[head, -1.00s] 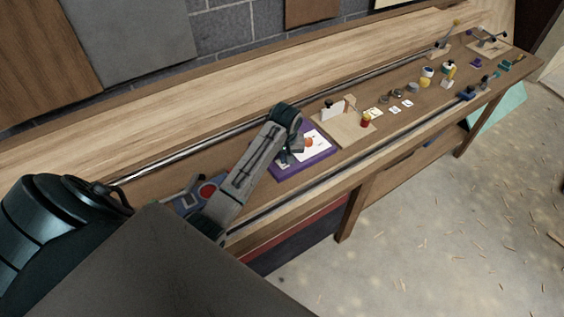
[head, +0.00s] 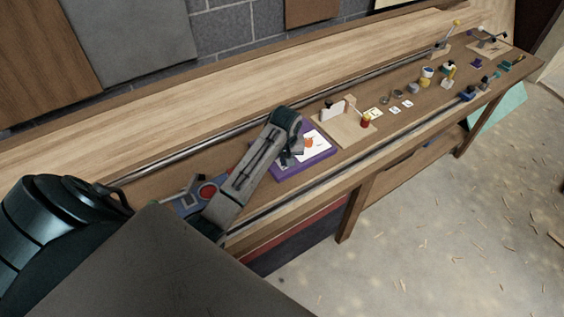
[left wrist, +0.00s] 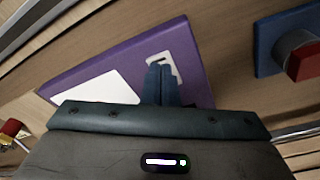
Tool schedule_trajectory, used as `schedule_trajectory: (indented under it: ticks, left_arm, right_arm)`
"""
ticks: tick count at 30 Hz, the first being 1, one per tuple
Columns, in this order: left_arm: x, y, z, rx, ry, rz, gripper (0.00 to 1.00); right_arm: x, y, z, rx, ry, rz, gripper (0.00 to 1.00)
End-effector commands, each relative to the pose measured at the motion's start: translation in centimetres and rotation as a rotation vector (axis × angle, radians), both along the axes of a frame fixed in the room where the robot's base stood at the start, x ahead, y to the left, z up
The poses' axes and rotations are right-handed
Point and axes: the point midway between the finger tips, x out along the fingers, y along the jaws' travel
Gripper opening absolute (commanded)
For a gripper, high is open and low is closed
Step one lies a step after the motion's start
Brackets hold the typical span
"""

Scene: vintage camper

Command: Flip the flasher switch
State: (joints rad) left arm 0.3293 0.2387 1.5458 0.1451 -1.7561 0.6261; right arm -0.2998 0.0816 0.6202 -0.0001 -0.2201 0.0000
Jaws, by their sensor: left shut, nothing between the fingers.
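A purple board (head: 322,158) lies on the bench and carries a white panel with an orange shape (head: 308,142). In the left wrist view the purple board (left wrist: 110,68) shows the white panel (left wrist: 100,88) and a small white slotted plate (left wrist: 173,65). That plate may belong to the flasher switch; the fingers partly cover it, and I cannot make out a lever. My left gripper (left wrist: 162,82) is shut and empty, its fingertips over the plate. I cannot tell whether they touch it. In the head view the left gripper (head: 290,157) hangs over the purple board's left part.
A blue board with a red knob (head: 207,191) lies left of the purple one, also in the left wrist view (left wrist: 305,62). A wooden board (head: 345,132) with small parts stands to the right. Several small objects lie farther along the bench. A metal rail (head: 160,172) runs behind.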

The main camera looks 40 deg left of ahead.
Motion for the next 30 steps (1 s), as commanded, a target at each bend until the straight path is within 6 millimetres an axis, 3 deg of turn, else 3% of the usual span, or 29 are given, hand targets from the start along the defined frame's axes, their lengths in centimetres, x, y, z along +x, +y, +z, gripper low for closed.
schedule_trajectory:
  ticks: [7,21,30]
  left_arm:
    - [0.0,0.0,2.3,0.0,-0.002,0.0,0.0]
    - [0.1,0.0,5.9,0.001,-0.003,0.001,0.0]
    - [0.0,0.0,6.7,0.0,-0.001,0.0,0.0]
  right_arm:
    - [0.0,0.0,1.1,0.0,0.0,0.0,0.0]
    - [0.0,0.3,0.8,0.003,0.0,-0.001,0.0]
    - [0.0,0.3,0.8,0.003,0.0,-0.001,0.0]
